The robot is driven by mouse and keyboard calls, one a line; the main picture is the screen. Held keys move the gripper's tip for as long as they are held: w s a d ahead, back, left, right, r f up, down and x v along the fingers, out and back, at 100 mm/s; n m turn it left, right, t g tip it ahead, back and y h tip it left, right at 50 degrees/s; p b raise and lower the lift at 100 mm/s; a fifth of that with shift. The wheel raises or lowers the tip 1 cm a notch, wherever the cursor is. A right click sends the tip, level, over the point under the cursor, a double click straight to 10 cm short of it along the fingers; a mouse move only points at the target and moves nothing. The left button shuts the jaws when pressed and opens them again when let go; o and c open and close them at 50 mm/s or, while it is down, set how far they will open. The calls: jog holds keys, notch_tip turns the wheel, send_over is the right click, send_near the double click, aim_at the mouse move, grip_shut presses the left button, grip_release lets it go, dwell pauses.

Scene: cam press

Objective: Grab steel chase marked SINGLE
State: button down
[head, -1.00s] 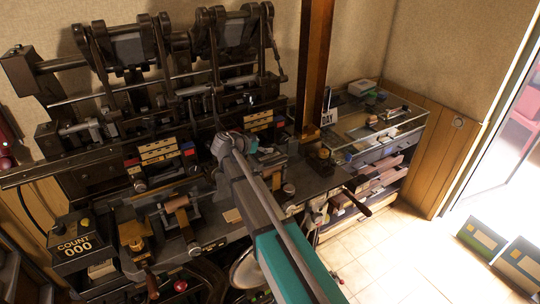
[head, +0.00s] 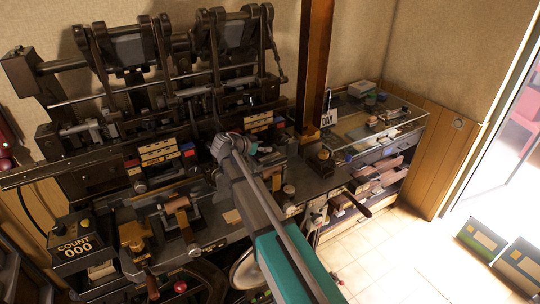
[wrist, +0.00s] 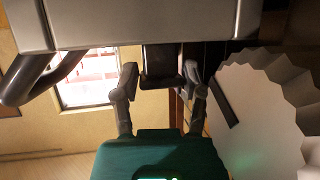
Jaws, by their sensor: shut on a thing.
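In the wrist view my gripper (wrist: 160,76) has its two grey fingers on either side of a dark block (wrist: 160,66) and is shut on it. The block looks like the grip of the steel chase, below a broad grey metal body (wrist: 140,25). No SINGLE marking can be read. In the head view my arm reaches to the press bed and its end hides the fingers and what they hold.
The dark press (head: 130,70) with upright arms stands along the back wall. A counter box (head: 78,245) reading COUNT 000 is at left. A brown post (head: 313,65) and a glass-topped cabinet (head: 350,152) stand to the right.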

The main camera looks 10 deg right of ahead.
aim_at(263, 145)
jog(key=shift+r, duration=0.1)
dwell(0.3)
notch_tip(263, 145, up, 3)
jog(key=p, duration=0.3)
jog(key=shift+w+r, duration=0.1)
jog(key=shift+r, duration=0.05)
jog(key=s+a+r+p, duration=0.2)
jog(key=s+r+p, duration=0.2)
jog(key=s+p, duration=0.1)
jog(key=s+a+r+p, duration=0.3)
jog(key=s+r+p, duration=0.2)
jog(key=s, duration=0.3)
jog(key=shift+a+r, duration=0.25)
jog(key=shift+a, duration=0.1)
jog(key=shift+f, duration=0.15)
